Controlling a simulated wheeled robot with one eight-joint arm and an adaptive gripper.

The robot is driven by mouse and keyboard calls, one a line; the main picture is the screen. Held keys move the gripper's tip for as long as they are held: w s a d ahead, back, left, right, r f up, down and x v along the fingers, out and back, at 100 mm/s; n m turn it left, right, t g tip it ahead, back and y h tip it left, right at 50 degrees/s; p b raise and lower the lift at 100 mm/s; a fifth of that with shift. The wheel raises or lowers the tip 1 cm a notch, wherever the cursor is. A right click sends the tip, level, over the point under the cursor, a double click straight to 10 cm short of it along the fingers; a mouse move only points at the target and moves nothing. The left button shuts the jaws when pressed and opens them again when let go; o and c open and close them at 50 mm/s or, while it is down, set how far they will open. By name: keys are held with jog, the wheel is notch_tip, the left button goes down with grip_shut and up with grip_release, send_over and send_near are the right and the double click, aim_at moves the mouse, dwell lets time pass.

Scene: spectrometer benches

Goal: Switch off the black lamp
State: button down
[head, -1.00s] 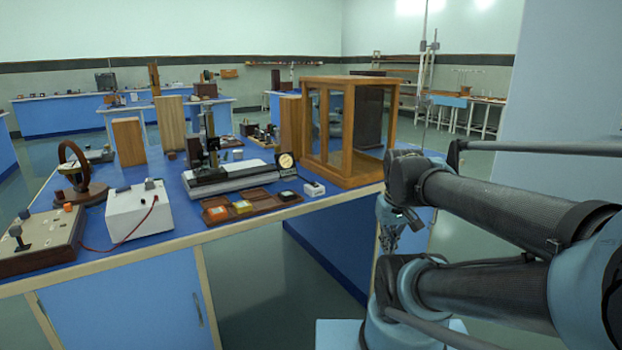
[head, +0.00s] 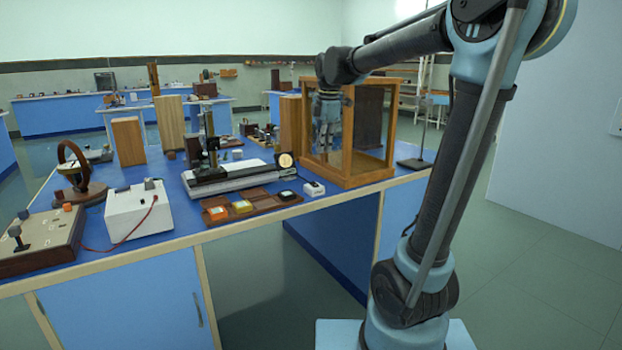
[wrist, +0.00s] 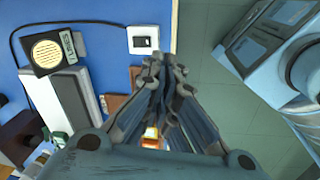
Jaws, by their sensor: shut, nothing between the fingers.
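The black lamp (head: 285,161), a dark box with a round pale grille, stands at the right end of the optical bench (head: 235,178). It also shows in the wrist view (wrist: 47,50) at the upper left. A black cord runs from its side to a small white box with a black rocker switch (wrist: 143,40). This switch box (head: 314,188) lies near the table's front edge. My gripper (head: 326,148) hangs pointing down above the table, in front of the glass case. In the wrist view my gripper (wrist: 165,68) is shut and empty, its tips just below the switch box in the picture. Which way the rocker is tipped I cannot tell.
A wood-framed glass case (head: 345,180) stands right behind my gripper. A brown tray (head: 222,214) with coloured pieces lies left of the switch box. A white box (head: 130,212) with a red wire stands further left. A stand base (head: 414,162) sits at the right.

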aim_at(311, 183)
jog(key=w+a+n, duration=0.1)
jog(key=a, duration=0.1)
jog(key=w+a+r+n, duration=0.1)
jog(key=w, duration=0.1)
jog(key=shift+w+a+r+n, duration=0.1)
jog(key=shift+a+r+n, duration=0.05)
jog(key=shift+a+n, duration=0.25)
jog(key=f, duration=0.4)
jog(key=w+f, duration=0.1)
jog(key=f, duration=0.4)
jog(key=a+f, duration=0.1)
jog(key=f, duration=0.4)
jog(key=shift+w, duration=0.15)
jog(key=shift+w+d, duration=0.1)
jog(key=shift+d, duration=0.1)
